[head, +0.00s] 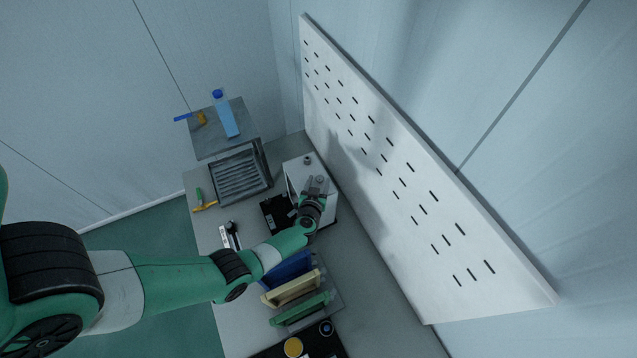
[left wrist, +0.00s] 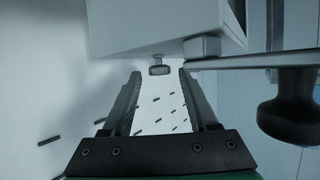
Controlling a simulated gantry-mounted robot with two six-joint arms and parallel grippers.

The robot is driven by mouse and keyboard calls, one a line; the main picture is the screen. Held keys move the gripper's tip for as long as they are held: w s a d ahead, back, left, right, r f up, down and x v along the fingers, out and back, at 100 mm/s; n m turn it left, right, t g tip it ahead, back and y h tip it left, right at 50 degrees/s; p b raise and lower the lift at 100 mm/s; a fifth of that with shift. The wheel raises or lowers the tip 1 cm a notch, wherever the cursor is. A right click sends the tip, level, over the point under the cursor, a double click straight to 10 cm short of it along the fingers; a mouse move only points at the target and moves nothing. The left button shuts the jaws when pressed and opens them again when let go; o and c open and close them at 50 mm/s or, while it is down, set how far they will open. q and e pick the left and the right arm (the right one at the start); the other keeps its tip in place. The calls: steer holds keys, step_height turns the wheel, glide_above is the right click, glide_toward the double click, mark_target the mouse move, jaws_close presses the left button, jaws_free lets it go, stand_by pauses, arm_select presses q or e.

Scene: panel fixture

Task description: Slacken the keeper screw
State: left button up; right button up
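A small grey knurled screw head (left wrist: 158,66), which looks like the keeper screw, sticks out from the white box-shaped fixture (left wrist: 150,25) in the left wrist view. My left gripper (left wrist: 158,75) is open. Its two fingers point at the screw, which shows centred between the fingertips; I cannot tell whether they reach around it. In the head view the left gripper (head: 316,190) is at the white fixture (head: 294,166) and hides part of it, and the screw cannot be made out. My right gripper is not in view.
A rod with a dark knob (left wrist: 291,108) runs close right of the fingers. The slotted white panel (head: 390,165) stands behind the bench. A ribbed grey tray (head: 240,172), a black box (head: 277,213) and coloured upright pieces (head: 291,288) stand around the fixture.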

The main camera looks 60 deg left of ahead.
arm_select(q)
jaws_close()
steer(key=shift+w+d, duration=0.1)
steer(key=shift+w+d+f+n+g+y+b, duration=0.1)
steer(key=shift+w+n+g+y+b, duration=0.1)
steer(key=shift+n+g+y+b, duration=0.35)
steer(key=shift+w+f+n+g+y+b, duration=0.15)
steer(key=shift+n+g+y+b, duration=0.2)
steer(key=shift+n+g+b, duration=0.25)
steer(key=n+g+b, duration=0.1)
steer(key=b, duration=0.2)
steer(key=n+g+b, duration=0.2)
steer(key=b, duration=0.1)
steer(key=w+n+g+y+b, duration=0.1)
steer(key=n+g+b, duration=0.1)
steer(key=b, duration=0.1)
steer(key=shift+d+f, duration=0.1)
steer(key=shift+f, duration=0.3)
steer(key=n+g+b, duration=0.1)
steer(key=b, duration=0.3)
steer(key=n+g+b, duration=0.1)
steer(key=g+b, duration=0.1)
steer(key=b, duration=0.2)
steer(key=n+g+b, duration=0.1)
steer(key=b, duration=0.4)
steer(key=shift+w+r+n+g+h, duration=0.2)
steer(key=shift+r+n+g+h, duration=0.05)
steer(key=shift+r+g+h, duration=0.15)
steer(key=shift+r+b, duration=0.15)
steer(key=shift+b, duration=0.7)
